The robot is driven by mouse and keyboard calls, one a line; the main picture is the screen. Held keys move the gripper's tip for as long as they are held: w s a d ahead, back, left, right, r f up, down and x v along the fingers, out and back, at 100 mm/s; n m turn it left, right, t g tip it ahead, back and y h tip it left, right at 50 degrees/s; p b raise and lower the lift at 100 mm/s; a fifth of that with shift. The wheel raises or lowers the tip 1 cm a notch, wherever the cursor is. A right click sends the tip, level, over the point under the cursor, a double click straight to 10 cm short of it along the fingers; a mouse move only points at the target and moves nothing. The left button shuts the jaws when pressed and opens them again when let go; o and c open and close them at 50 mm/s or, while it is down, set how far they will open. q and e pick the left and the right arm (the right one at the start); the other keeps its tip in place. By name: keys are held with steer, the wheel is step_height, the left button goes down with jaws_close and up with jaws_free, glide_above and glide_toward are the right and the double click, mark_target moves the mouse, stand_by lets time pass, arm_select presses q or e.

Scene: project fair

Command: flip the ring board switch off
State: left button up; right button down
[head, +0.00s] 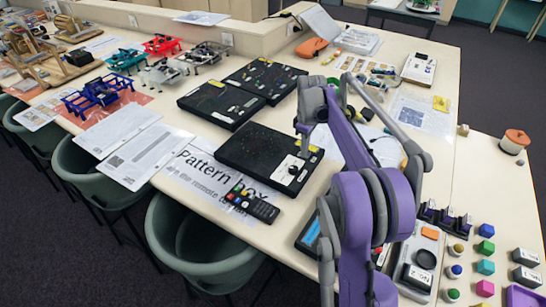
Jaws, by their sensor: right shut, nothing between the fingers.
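Several flat black boards lie on the table. The nearest black board (250,150) has a white plate (287,172) with a dark round part at its right end, behind a sheet reading "Pattern box". I cannot tell which board is the ring board, and its switch is too small to make out. My right gripper (304,152) is shut and empty, pointing down at the right end of the nearest board, just above or touching the white plate. My purple right arm hides the table to the right of it. My left gripper is not in view.
Two more black boards (218,104) (265,77) lie behind. A remote (252,205) lies in front on the sheet. Coloured frames and papers are at left. Coloured blocks (486,248) and small boxes crowd the right. Green chairs (215,245) line the front edge.

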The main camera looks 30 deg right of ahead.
arm_select(q)
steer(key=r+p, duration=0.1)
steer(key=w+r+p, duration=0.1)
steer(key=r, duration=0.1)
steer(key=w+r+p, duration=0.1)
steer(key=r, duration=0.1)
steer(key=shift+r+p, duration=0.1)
steer(key=shift+p, duration=0.2)
arm_select(e)
steer(key=r, duration=0.7)
steer(key=shift+w+a, duration=0.15)
steer(key=shift+w, duration=0.2)
steer(key=shift+s, duration=0.1)
steer(key=shift+a, duration=0.1)
steer(key=s+a+r+m+t, duration=0.15)
steer(key=s+a, duration=0.25)
steer(key=a, duration=0.5)
steer(key=s+a+f+m+t, duration=0.2)
steer(key=s+a+f, duration=0.2)
steer(key=s+a, duration=0.4)
steer(key=s+a+f+m+t, duration=0.2)
steer(key=s+a+f, duration=0.2)
steer(key=s+a, duration=0.5)
steer(key=shift+s+a+f, duration=0.15)
steer(key=shift+s+a, duration=0.05)
steer(key=shift+s, duration=0.55)
